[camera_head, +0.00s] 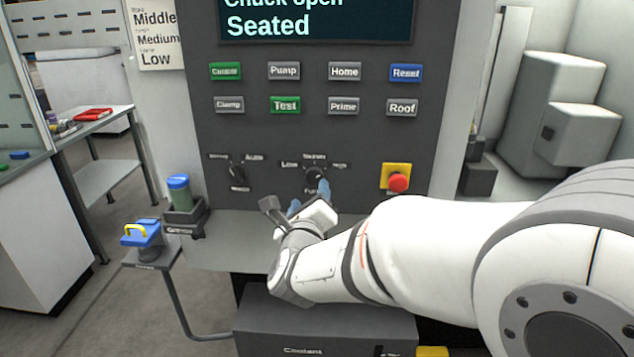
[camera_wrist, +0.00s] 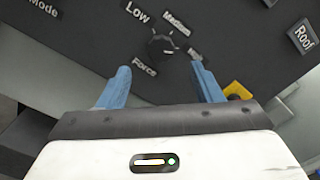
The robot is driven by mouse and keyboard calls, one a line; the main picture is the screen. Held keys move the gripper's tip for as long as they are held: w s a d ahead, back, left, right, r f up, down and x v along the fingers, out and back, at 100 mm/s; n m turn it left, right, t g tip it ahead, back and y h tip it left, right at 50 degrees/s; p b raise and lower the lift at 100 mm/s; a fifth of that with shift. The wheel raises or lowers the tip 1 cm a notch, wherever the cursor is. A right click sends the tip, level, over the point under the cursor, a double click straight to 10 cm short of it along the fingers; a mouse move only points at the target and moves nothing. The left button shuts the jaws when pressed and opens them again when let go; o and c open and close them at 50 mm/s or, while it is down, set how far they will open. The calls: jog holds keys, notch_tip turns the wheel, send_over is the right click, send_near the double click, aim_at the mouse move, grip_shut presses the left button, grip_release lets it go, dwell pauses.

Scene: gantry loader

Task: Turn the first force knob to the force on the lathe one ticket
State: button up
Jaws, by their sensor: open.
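The black force knob (camera_head: 315,173) is on the dark panel, with "Low" at its left, a middle mark above and another at its right. In the wrist view the knob (camera_wrist: 161,46) sits ahead of and between the blue fingertips, and "Force" and "Medium" are readable. I cannot tell its exact setting. My gripper (camera_head: 308,198) is open and empty, just below the knob, apparently not touching it. A white ticket (camera_head: 156,50) at top left reads "Middle", "Medium" and "Low"; its small headings are too small to read surely.
A mode knob (camera_head: 237,172) is left of the force knob. A red stop button (camera_head: 398,182) on yellow is at the right. Rows of push buttons (camera_head: 285,104) lie above, under a screen (camera_head: 320,25) reading "Seated". A ledge (camera_head: 225,240) juts out below the panel.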

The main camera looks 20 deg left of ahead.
aim_at(313, 177)
jog(key=p+x, duration=0.1)
jog(key=x, duration=0.6)
jog(key=shift+w+p, duration=0.2)
jog(key=shift+p, duration=0.1)
jog(key=shift+d, duration=0.1)
jog(key=c, duration=1)
